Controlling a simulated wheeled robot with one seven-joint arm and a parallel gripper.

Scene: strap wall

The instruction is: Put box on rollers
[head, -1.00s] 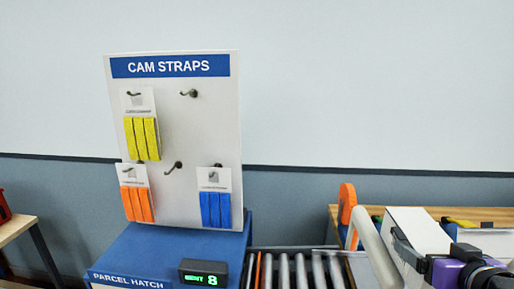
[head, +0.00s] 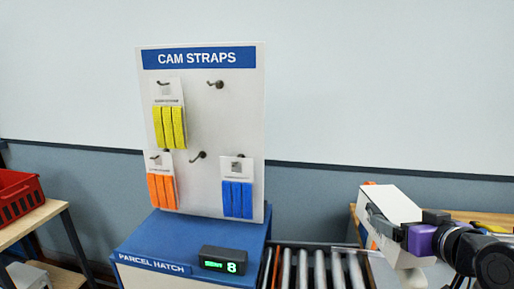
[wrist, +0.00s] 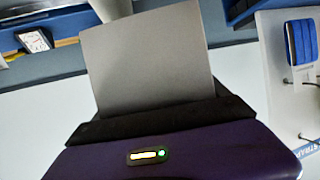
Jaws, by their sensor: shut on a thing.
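My gripper (head: 388,226) is shut on a white box (head: 393,202) at the right of the head view. The box is held in the air, to the right of the board. In the wrist view the box (wrist: 148,58) shows as a grey-white panel rising from the dark fingers (wrist: 150,118). The rollers (head: 303,270) are a row of grey metal rollers at the bottom middle of the head view, left of and below the held box. The near end of the rollers is cut off by the picture edge.
A blue parcel hatch (head: 165,240) with a small green-lit display (head: 223,261) stands left of the rollers. A CAM STRAPS board (head: 230,110) with yellow, orange and blue straps rises behind it. A red basket (head: 20,197) sits on a table at far left. A wooden table is behind my arm.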

